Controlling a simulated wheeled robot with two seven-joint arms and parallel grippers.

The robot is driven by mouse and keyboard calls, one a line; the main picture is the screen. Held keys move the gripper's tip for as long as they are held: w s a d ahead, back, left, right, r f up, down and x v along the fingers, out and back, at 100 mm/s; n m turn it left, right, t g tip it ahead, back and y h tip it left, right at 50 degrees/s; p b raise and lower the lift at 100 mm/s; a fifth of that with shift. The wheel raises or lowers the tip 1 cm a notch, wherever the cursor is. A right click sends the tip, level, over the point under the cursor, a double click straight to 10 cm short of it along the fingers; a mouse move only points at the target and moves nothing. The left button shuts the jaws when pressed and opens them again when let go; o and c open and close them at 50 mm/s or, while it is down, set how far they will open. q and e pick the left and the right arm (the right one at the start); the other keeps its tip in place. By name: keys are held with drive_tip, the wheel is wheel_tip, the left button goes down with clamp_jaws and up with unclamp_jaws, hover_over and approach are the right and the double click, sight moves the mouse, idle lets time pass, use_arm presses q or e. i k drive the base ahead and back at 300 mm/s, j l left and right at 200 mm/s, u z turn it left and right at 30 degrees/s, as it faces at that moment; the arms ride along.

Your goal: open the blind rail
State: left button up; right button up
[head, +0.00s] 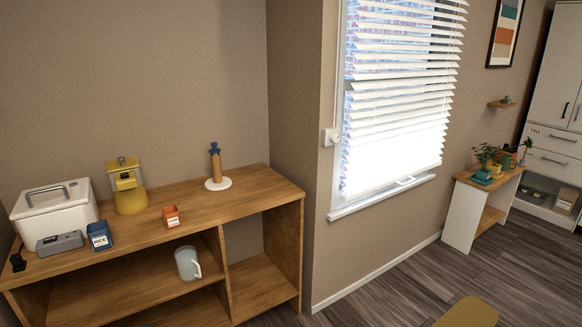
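The white slatted blind (400,90) hangs in front of the window on the wall right of centre. Its slats reach down most of the window, with bright light between them. Its lower edge is close above the white sill (385,195); glare blurs the lowest part. A small pale handle-like piece (405,181) shows at the lower edge. A white box (331,136) with a thin vertical cord or rod is on the wall just left of the window. Neither of my grippers is in view.
A wooden shelf unit (255,190) stands left, holding a white lidded box (55,212), a yellow appliance (127,187) and small items. A low cabinet with plants (487,180) stands right of the window. Dark floor (400,275) is open below it. A yellow rounded surface (468,313) shows at the bottom.

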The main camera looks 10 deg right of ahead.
sight(343, 198)
drive_tip(key=i+l+z, duration=0.1)
drive_tip(key=i+z, duration=0.8)
drive_tip(key=i+j+z, duration=0.25)
drive_tip(key=i+z, duration=0.2)
drive_tip(key=i+l+z, duration=0.1)
drive_tip(key=i, duration=0.6)
drive_tip(key=i+l+z, duration=0.1)
drive_tip(key=i+l, duration=0.15)
drive_tip(key=i, duration=0.5)
